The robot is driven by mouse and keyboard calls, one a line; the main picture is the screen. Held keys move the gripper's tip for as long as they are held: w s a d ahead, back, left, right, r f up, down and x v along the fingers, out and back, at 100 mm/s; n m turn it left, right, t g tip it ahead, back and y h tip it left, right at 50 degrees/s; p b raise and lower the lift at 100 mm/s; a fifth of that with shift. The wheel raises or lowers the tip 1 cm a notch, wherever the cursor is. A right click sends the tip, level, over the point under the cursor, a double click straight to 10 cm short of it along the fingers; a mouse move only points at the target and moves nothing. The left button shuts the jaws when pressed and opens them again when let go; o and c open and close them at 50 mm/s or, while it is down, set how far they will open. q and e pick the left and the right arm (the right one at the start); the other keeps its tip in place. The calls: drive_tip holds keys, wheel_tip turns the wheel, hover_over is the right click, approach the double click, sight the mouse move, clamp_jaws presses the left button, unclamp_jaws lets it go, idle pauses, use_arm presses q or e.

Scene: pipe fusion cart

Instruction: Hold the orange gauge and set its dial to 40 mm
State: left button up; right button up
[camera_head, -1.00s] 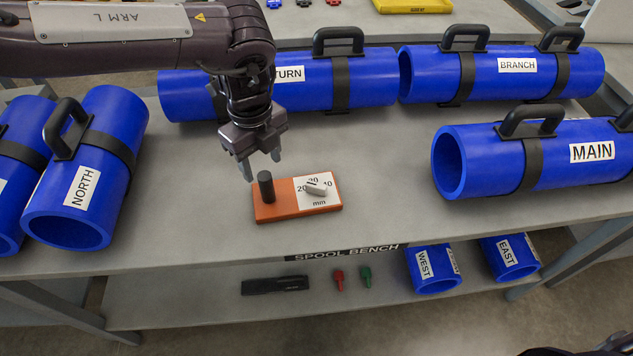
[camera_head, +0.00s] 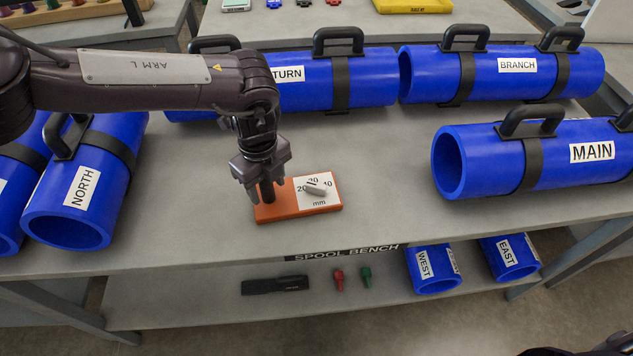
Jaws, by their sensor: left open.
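The orange gauge (camera_head: 293,207) lies flat on the spool bench. Whether the fingers touch the post cannot be told.
Blue pipes labelled NORTH (camera_head: 80,190), BRANCH (camera_head: 500,75) and MAIN (camera_head: 540,155) lie around the gauge on the bench (camera_head: 390,220). The bench right of the gauge is clear. A lower shelf holds a black tool (camera_head: 275,285), red and green pieces, and short pipes.

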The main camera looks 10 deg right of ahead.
use_arm(q)
clamp_jaws()
drive_tip(key=shift+s+f, duration=0.1)
drive_tip(key=shift+f, duration=0.05)
idle(1.1)
